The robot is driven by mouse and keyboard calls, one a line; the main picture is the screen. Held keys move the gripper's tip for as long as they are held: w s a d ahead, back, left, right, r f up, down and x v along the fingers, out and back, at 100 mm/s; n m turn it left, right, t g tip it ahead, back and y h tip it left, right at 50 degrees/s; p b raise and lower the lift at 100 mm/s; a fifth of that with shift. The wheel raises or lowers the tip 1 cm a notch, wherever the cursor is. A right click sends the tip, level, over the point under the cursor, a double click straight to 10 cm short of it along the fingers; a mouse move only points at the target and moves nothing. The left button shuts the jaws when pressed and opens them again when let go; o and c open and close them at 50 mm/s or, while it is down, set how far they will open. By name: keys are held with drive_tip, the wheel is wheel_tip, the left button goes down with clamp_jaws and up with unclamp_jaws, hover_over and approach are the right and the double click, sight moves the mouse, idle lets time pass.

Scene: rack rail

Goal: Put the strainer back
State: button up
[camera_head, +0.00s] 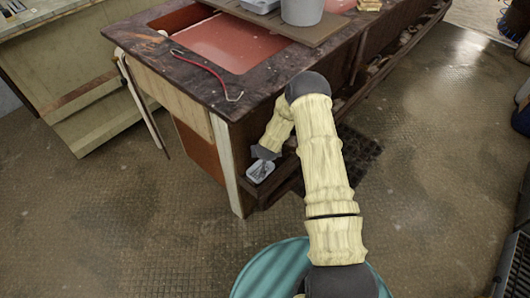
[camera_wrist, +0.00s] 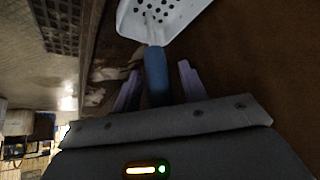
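The strainer (camera_wrist: 155,18) has a white perforated head and a blue handle (camera_wrist: 157,75) in the wrist view. In the head view its pale head (camera_head: 260,171) shows low at the near end of the counter, by a lower shelf or ledge. Whether it rests there or hangs, I cannot tell. My gripper (camera_wrist: 158,85) has its two purple fingers apart, one on each side of the blue handle, with gaps visible between fingers and handle. In the head view my gripper (camera_head: 264,153) is just above the strainer head, its fingers too small to make out.
The counter (camera_head: 215,85) has a dark top with a reddish sink (camera_head: 225,42), a grey bucket (camera_head: 302,10) and a red-handled tool (camera_head: 205,69). Its lower dark shelf (camera_head: 285,178) runs beside my arm. A dark floor grate (camera_head: 360,160) lies right. Floor at left is clear.

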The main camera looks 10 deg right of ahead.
drive_tip(key=shift+r, duration=0.25)
drive_tip(key=p+v, duration=0.1)
drive_tip(key=v, duration=1.1)
drive_tip(key=s+a+r+n+g+y, duration=0.1)
drive_tip(key=s+r, duration=0.3)
drive_tip(key=r, duration=0.3)
drive_tip(key=s+r+n+g+y, duration=0.1)
drive_tip(key=s+r, duration=0.2)
drive_tip(key=r, duration=0.4)
drive_tip(key=s+d+r+g, duration=0.1)
drive_tip(key=s+r, duration=0.3)
drive_tip(key=s, duration=0.4)
drive_tip(key=s+d+r+g, duration=0.1)
drive_tip(key=s+r, duration=0.4)
drive_tip(key=s, duration=0.2)
drive_tip(key=shift+s+g+h, duration=0.3)
drive_tip(key=shift+s+h, duration=0.1)
